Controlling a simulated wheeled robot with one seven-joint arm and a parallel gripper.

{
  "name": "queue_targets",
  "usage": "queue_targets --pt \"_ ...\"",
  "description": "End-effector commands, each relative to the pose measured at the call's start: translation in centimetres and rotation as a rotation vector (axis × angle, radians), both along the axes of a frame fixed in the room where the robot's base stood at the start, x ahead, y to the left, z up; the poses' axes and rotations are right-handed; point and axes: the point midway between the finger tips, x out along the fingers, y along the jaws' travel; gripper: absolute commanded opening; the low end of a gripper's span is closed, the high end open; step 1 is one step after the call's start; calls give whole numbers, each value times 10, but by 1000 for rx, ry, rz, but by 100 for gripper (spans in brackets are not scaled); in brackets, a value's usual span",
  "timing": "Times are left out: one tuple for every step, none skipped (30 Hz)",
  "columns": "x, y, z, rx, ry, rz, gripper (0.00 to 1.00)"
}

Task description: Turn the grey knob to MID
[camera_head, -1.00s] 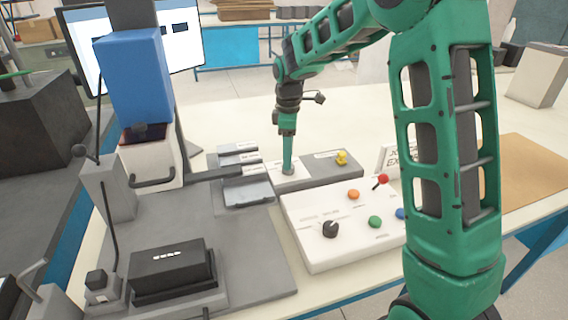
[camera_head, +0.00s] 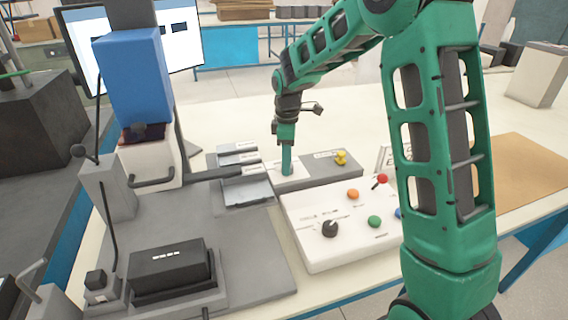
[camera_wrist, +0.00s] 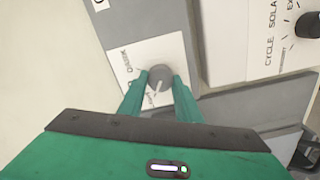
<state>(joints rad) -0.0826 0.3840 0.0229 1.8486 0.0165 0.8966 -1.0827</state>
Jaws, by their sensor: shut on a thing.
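The grey knob (camera_wrist: 160,77) sits on a white label plate (camera_wrist: 128,68) in the wrist view. My gripper (camera_wrist: 158,88) is shut on it, with one green finger at each side. A light pointer mark shows on the knob, aimed toward the lower left; I cannot read for certain which label it faces. In the head view my gripper (camera_head: 286,170) reaches straight down to the white plate (camera_head: 292,176) on the grey box, and its fingers hide the knob.
A yellow knob (camera_head: 341,157) stands on the same grey box, to the right. The white panel (camera_head: 310,260) in front carries a black knob (camera_head: 330,228), an orange button (camera_head: 353,194), a green button (camera_head: 375,221) and a red-tipped lever (camera_head: 382,179). Grey trays (camera_head: 245,190) lie just left.

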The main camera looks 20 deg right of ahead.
Motion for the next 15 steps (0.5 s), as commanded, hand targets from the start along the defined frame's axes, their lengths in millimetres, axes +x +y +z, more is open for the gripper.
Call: queue_targets --pt "0 0 0 1 -2 -4 8" --pt "0 -1 0 1 -2 -9 8" --pt "0 -1 0 1 -2 -19 8" --pt "0 -1 0 1 -2 -29 8" --pt "0 -2 0 1 -2 -39 8" --pt "0 -2 0 0 -1 -58 8" --pt "0 -2 0 0 -1 -72 8" --pt "0 -3 0 0 -1 -89 8" --pt "0 -3 0 0 -1 -114 8" --pt "0 -3 0 0 -1 -136 8" --pt "0 -3 0 -1 -1 -157 8" --pt "0 -4 0 -1 -1 -188 8" --pt "0 -4 0 -1 -1 -213 8" --pt "0 -4 0 -1 -1 -239 8" --pt "0 -4 0 -2 -1 -273 8"
